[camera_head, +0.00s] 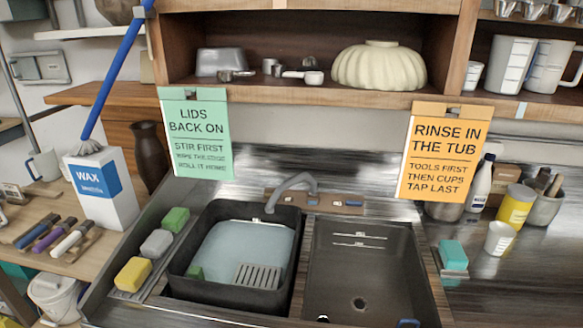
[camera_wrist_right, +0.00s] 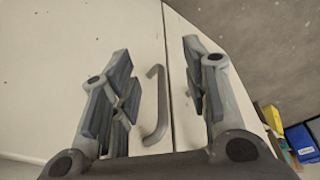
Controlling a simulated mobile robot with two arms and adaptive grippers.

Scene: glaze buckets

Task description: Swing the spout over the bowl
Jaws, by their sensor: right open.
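The grey spout (camera_head: 291,184) rises from a brown tap ledge (camera_head: 330,198) behind the sink. It arcs to the left, and its tip is over the back edge of the left side, where a dark tub (camera_head: 190,287) holds pale water. The right sink bowl (camera_head: 345,272) is dark and empty, with a drain near its front. My right gripper (camera_wrist_right: 157,62) is open in the right wrist view, facing pale cabinet doors with a grey bar handle (camera_wrist_right: 155,104) showing between its fingers. I cannot tell whether they touch it. Neither gripper shows in the head view.
Green, grey and yellow sponges (camera_head: 133,274) line the left rim. A wax box (camera_head: 101,190) with a blue-handled brush stands farther left. A teal sponge (camera_head: 453,255), cup (camera_head: 499,238) and bottles are at right. Hanging signs (camera_head: 444,152) and a shelf are above the sink.

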